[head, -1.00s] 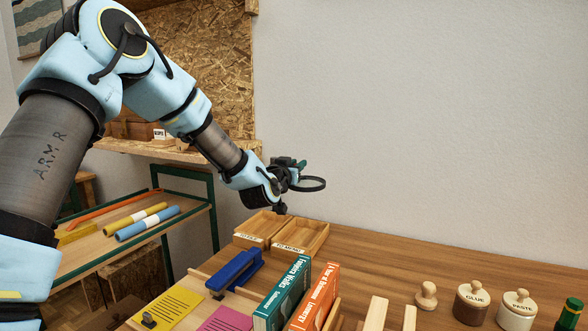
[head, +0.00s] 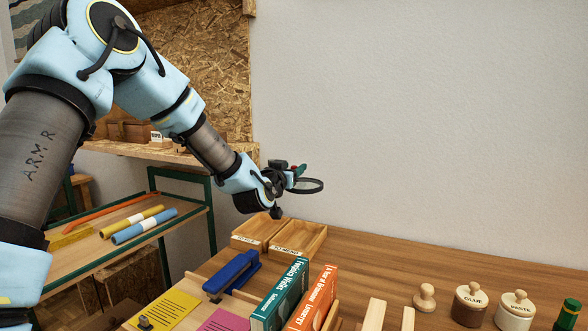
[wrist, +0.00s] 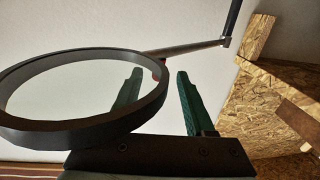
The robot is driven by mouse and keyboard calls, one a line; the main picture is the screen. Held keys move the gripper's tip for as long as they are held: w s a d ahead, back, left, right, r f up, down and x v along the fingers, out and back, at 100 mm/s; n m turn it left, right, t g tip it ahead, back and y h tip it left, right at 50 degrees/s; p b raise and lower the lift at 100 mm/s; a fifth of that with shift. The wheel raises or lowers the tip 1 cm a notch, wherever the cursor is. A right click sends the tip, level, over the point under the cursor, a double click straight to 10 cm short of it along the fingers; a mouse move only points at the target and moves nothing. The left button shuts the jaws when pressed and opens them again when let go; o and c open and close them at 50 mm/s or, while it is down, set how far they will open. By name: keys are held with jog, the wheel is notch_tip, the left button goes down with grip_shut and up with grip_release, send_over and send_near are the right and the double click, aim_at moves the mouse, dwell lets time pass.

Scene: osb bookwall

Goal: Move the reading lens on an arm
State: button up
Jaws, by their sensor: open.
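The reading lens is a round dark ring. In the head view the lens (head: 311,186) is above the back of the desk, just right of my gripper (head: 298,169). In the wrist view the lens (wrist: 85,131) fills the left side, close to the camera. A thin jointed rod (wrist: 190,47) runs behind it to the upper right; whether they join is hidden.
Below are two open wooden trays (head: 300,239) on the desk. A blue stapler (head: 232,276), upright books (head: 281,296), a glue pot (head: 470,305) and a paste pot (head: 514,310) stand nearer. A chipboard wall (wrist: 270,105) is at right in the wrist view.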

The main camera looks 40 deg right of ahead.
jog(key=b+v, duration=0.1)
jog(key=v, duration=0.8)
jog(key=shift+a+b, duration=0.15)
jog(key=shift+b, duration=0.2)
jog(key=w+a+f+n+g+y+p, duration=0.15)
jog(key=a+y, duration=0.25)
jog(key=a, duration=0.5)
jog(key=w+a+f+n+y+p, duration=0.2)
jog(key=a+f+y, duration=0.1)
jog(key=a, duration=0.6)
jog(key=w+a+f+n+g+y+p, duration=0.15)
jog(key=a+y, duration=0.25)
jog(key=a, duration=0.5)
jog(key=s+a+n+g+y+p, duration=0.2)
jog(key=s+a, duration=0.4)
jog(key=a, duration=0.4)
jog(key=s+a+n+g+y+p, duration=0.1)
jog(key=s+a+n+g+p, duration=0.1)
jog(key=s+a, duration=0.4)
jog(key=a+n+g, duration=0.1)
jog(key=a, duration=0.2)
jog(key=shift+s+a+f+y, duration=0.2)
jog(key=shift+a+f+y, duration=0.1)
jog(key=shift+a+y, duration=0.1)
